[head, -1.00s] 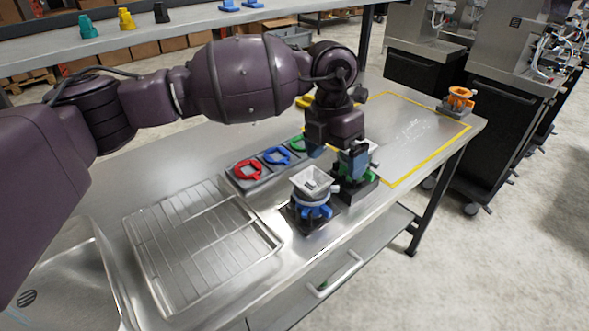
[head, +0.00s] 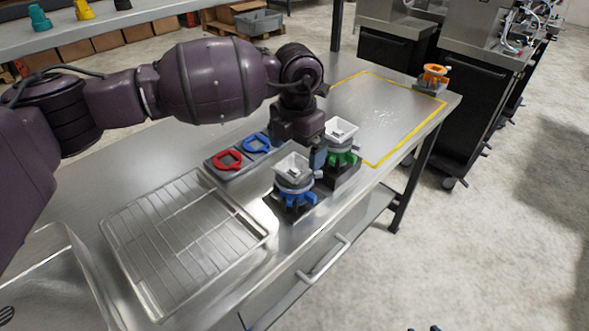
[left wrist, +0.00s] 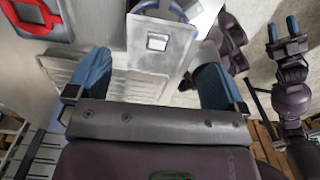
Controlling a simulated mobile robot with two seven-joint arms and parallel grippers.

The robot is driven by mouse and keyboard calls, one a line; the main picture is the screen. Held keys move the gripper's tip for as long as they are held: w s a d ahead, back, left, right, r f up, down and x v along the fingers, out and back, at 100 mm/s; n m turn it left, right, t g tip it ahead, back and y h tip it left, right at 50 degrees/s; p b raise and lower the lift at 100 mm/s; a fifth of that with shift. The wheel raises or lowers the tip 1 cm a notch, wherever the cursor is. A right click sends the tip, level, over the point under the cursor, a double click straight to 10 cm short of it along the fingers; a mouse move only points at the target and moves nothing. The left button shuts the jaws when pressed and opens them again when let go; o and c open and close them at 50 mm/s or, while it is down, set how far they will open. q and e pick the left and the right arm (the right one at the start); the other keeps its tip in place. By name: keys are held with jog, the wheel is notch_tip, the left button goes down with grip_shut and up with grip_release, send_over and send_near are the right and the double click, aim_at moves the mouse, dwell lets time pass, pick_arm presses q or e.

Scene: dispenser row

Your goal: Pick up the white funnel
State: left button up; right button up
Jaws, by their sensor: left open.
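Two pale square-topped funnels show in the head view. One funnel (head: 293,168) sits on the blue-clamped stand (head: 294,200); the other, whiter funnel (head: 341,130) sits on the green-clamped stand (head: 342,157). My left gripper (head: 318,156) is beside and between them, low near their rims. In the left wrist view my left gripper (left wrist: 152,78) is open, with blue fingertips wide apart and nothing held. A grey square funnel (left wrist: 155,50) shows beyond and between the fingers. My right gripper (left wrist: 283,30) is open and empty, away from the table.
A holder with a red ring (head: 228,159) and a blue ring (head: 256,142) lies behind the stands. A wire rack tray (head: 185,240) lies to the left. An orange-clamped piece (head: 433,75) stands at the far corner. The yellow-outlined area (head: 385,110) is clear.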

aim_at(295, 170)
pick_arm(q)
jog(key=f, duration=0.4)
jog(key=shift+s+a+f, duration=0.1)
jog(key=shift+a+f, duration=0.1)
jog(key=c, duration=1)
jog(key=shift+r, duration=0.1)
